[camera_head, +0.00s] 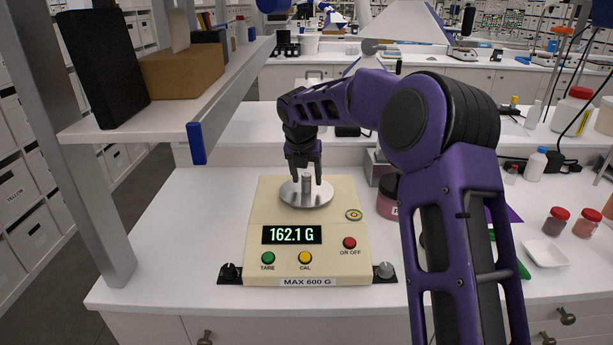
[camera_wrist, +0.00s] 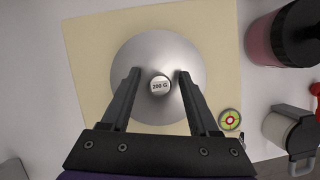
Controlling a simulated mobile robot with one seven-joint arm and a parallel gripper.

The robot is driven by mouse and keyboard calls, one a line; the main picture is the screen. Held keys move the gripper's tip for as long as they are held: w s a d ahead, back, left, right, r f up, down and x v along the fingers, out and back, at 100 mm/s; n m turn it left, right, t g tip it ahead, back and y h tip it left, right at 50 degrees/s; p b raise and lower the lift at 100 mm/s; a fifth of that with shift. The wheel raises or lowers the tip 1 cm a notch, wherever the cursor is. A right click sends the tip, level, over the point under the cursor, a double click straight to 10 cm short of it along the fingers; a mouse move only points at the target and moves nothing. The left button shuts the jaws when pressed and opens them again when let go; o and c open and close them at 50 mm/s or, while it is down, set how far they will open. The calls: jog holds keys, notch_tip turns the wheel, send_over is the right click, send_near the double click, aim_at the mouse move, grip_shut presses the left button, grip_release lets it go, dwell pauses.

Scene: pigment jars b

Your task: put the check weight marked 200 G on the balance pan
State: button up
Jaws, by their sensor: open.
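The check weight (camera_head: 307,183) is a small silver cylinder standing upright on the round metal balance pan (camera_head: 322,197). In the wrist view its top (camera_wrist: 160,85) reads 200 G, and it stands near the middle of the pan (camera_wrist: 148,48). The cream balance (camera_head: 262,215) shows 162.1 G on its display (camera_head: 291,235). My gripper (camera_head: 306,181) points down over the pan, and it also shows in the wrist view (camera_wrist: 158,75). Its two fingers are open, one on each side of the weight, with a gap visible on both sides.
A jar with pink contents (camera_wrist: 262,40) stands right of the balance, beside a lidded metal container (camera_wrist: 290,128). Red-lidded jars (camera_head: 556,222) and a white weighing dish (camera_head: 546,253) are at the right. A shelf (camera_head: 170,130) overhangs the left side. The bench left of the balance is clear.

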jog(key=shift+r, duration=0.1)
jog(key=p+v, duration=0.1)
jog(key=v, duration=1.1)
